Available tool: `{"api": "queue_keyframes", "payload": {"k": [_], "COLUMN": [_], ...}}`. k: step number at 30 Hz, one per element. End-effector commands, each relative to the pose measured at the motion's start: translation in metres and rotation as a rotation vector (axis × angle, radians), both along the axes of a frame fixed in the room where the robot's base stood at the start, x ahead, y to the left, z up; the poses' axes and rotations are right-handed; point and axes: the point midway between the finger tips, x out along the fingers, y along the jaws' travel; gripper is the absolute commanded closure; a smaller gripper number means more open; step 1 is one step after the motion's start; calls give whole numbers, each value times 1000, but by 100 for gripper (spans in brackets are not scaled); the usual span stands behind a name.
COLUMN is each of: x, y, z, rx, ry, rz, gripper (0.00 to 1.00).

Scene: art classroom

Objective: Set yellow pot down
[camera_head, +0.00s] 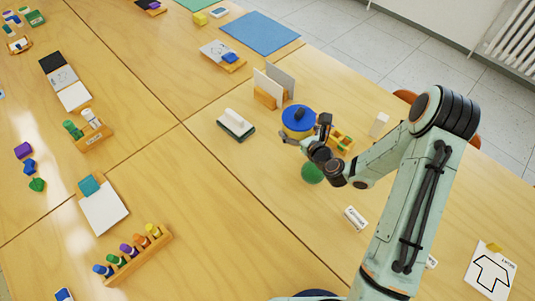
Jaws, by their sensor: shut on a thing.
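The pot looks upright. Its near side is partly hidden by my gripper. I cannot tell from this view whether its base touches the table.
A wooden rack with small coloured pieces (341,139) stands close right of the pot. A board eraser (236,124) and upright cards in a wooden holder (268,88) are to the left.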

Motion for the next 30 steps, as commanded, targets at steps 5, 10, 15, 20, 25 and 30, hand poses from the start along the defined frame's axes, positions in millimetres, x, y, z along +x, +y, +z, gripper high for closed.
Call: {"api": "queue_keyframes", "payload": {"k": [5,10,15,20,25,30], "x": [-7,-12,-13,-12,-12,-12], "y": [58,80,83,82,81,82], "z": [2,-5,-32,-46,-69,-79], "rx": [11,12,13,12,11,11], "ry": [-3,1,3,0,1,-1], "rz": [123,172,178,176,175,176], "gripper": [58,58,58,58,58,58]}}
